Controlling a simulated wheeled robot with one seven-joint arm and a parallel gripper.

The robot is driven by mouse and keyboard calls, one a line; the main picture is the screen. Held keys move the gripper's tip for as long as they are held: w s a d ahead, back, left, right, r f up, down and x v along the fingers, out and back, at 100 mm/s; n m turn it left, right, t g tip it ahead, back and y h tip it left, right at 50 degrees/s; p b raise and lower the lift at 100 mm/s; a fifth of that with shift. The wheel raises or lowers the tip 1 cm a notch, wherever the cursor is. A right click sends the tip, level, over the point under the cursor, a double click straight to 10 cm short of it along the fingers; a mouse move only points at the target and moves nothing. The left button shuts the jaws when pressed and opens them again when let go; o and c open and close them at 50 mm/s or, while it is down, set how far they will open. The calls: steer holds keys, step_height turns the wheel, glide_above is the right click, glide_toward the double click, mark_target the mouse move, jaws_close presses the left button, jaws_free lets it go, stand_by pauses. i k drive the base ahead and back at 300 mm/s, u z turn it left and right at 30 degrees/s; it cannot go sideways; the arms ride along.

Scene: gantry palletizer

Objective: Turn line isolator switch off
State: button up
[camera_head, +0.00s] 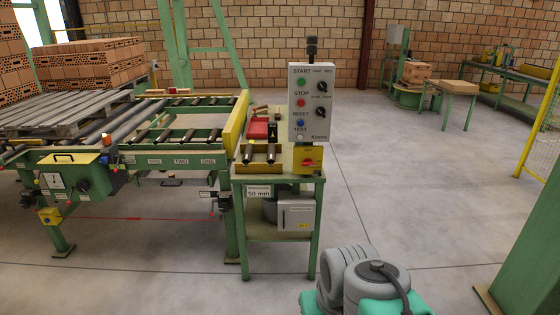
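A red rotary handle on a yellow plate (309,162), looking like an isolator switch, sits just below the grey control box (311,103) at the green workstand. Its lettering and handle position are too small to read. Grey and green parts of my own arm show at the bottom centre, well below and in front of the stand. My gripper is not in view.
The control box has START, STOP, RESET and TEST buttons. The green workstand (278,181) stands beside the roller conveyor (140,118), which carries a pallet (60,86) with bricks. A green column (530,235) is at the right. The floor (420,190) between stand and column is clear.

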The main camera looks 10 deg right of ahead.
mark_target(307, 162)
steer(key=u, duration=0.6)
steer(key=i, duration=1.75)
steer(key=u, duration=0.15)
